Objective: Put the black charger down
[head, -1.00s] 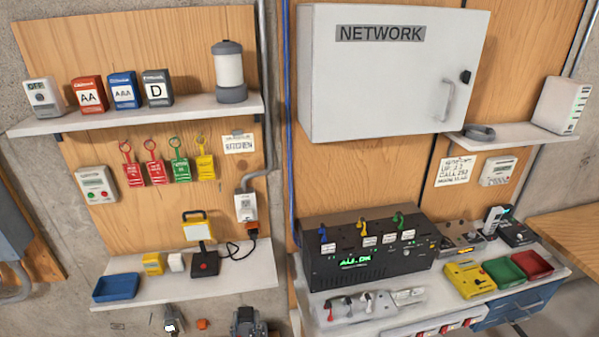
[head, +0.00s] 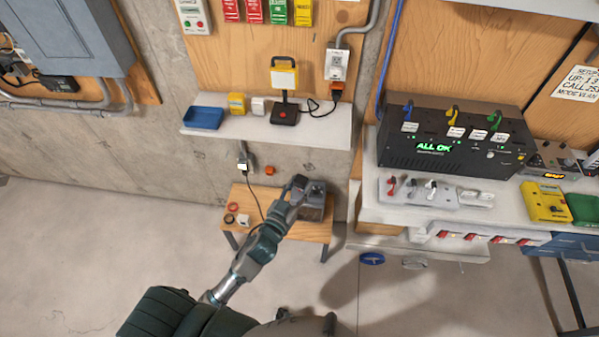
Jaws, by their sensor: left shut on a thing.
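My left gripper (head: 299,184) reaches in from the bottom and is over the small wooden bench (head: 240,196). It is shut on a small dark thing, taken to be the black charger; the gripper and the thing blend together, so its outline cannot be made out. A dark grey box (head: 316,203) stands on the right of the bench, just beside the gripper in the picture. Whether they touch cannot be told. My right gripper is not in view.
Rings (head: 232,207) and a small white item (head: 243,220) lie on the bench's left. A cord hangs from a wall outlet (head: 243,161) to the bench. The counter at right is crowded.

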